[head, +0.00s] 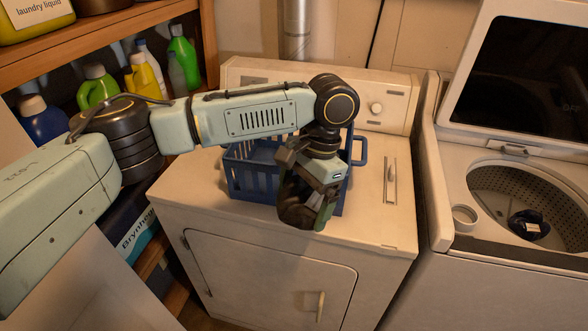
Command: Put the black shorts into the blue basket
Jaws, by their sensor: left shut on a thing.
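My left gripper (312,205) is in front of and above the blue basket (258,180), which stands on top of the white dryer. The gripper is shut on a dark, cloth-like bundle, the black shorts (295,212), bunched at its fingers. The gripper and shorts overlap the basket's front right part in the head view, so I cannot tell whether the shorts are over its opening. My arm hides part of the basket's back rim. My right gripper is not in view.
An open top-load washer (480,235) stands at the right with a dark item (528,225) in its drum. A wooden shelf (120,38) with several bottles is at the left. The dryer top (375,215) is clear right of the basket.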

